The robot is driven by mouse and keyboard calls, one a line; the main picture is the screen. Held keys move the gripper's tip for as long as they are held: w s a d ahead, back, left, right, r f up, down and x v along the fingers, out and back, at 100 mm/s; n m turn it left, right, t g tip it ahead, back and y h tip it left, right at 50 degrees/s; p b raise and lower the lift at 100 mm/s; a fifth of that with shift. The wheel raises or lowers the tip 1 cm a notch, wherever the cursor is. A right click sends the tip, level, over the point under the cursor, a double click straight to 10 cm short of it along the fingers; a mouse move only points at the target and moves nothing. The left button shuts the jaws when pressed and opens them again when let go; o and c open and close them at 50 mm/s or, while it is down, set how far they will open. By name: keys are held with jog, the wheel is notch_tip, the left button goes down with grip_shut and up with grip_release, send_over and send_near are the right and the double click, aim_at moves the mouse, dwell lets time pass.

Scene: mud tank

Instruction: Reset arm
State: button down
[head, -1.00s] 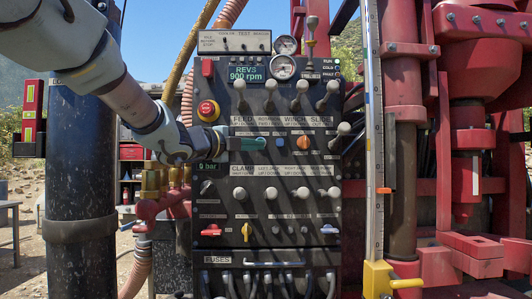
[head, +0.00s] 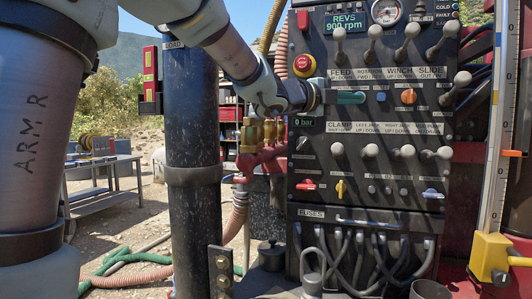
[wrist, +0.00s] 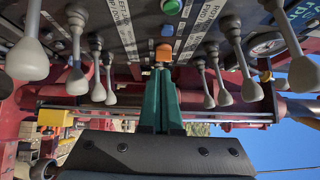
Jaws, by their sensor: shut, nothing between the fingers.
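My gripper (head: 358,97) is in front of the black control panel (head: 335,200), at the row between the upper and middle levers. Its teal fingers are closed together and hold nothing. My arm reaches across from the upper left. In the wrist view the shut fingers (wrist: 160,78) point at the panel, with the orange knob (wrist: 163,53) just past their tips. I cannot tell whether they touch it. In the head view the orange knob (head: 408,96) shows to the right of the fingertips.
Grey-knobbed levers (head: 375,32) stand out above the gripper, and more (head: 370,150) below. A red emergency button (head: 304,64) is close to my wrist. A black post (head: 192,140) stands left of the panel. A yellow block (head: 490,257) is at right. A bench (head: 100,180) stands behind.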

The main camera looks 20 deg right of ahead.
jog(key=w+a+f+n+t+y, duration=0.55)
jog(key=w+a+f+n, duration=0.4)
jog(key=w, duration=0.25)
jog(key=w+a+f+n+y, duration=0.1)
jog(key=a+f+n+y, duration=0.2)
jog(key=a, duration=0.5)
jog(key=w+a+f+n+t+y, duration=0.1)
jog(key=a+f+n+y, duration=0.1)
jog(key=a+f+n, duration=0.4)
jog(key=w+a+f+n+y, duration=0.1)
jog(key=a+f+n+y, duration=0.2)
jog(key=a+f, duration=0.5)
jog(key=shift+w+a+f+n+y, duration=0.1)
jog(key=shift+w+a+n+y, duration=0.1)
jog(key=shift+a+n, duration=0.25)
jog(key=shift+w+a+n+y, duration=0.1)
jog(key=shift+a+n+y, duration=0.1)
jog(key=shift+a, duration=0.4)
jog(key=s+a+f+n+g+y, duration=0.2)
jog(key=s+a+f+n, duration=0.3)
jog(key=s+a, duration=0.3)
jog(key=s+a+f+n+g+y, duration=0.1)
jog(key=s+a+f+n+g, duration=0.4)
jog(key=s+a+f, duration=0.3)
jog(key=shift+s+a+f+n+y, duration=0.15)
jog(key=shift+s+a+n+y, duration=0.15)
jog(key=shift+s+n, duration=0.45)
